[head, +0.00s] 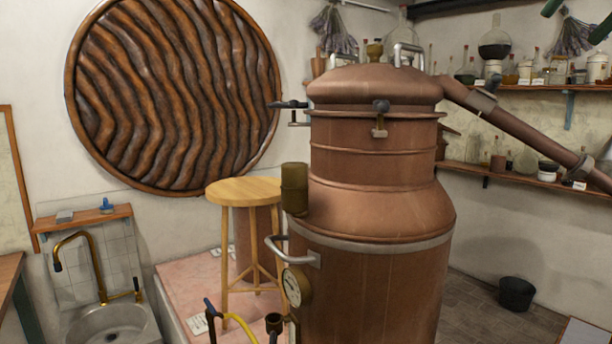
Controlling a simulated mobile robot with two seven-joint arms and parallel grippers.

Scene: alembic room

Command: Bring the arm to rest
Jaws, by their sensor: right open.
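My right gripper (570,26) shows only in part at the top right corner of the head view. Two dark green finger-like tips stand apart there, with a gap between them, and I see nothing held. The rest of the right arm is outside the picture. The tips show in front of the wall with the shelves. My left gripper and left arm are not in view.
A large copper still (375,240) stands in the middle, its pipe (540,137) sloping down right. A wooden stool (245,192) and a sink (110,325) are at left. Shelves (545,87) with glassware line the right wall. A black bucket (516,293) stands on floor.

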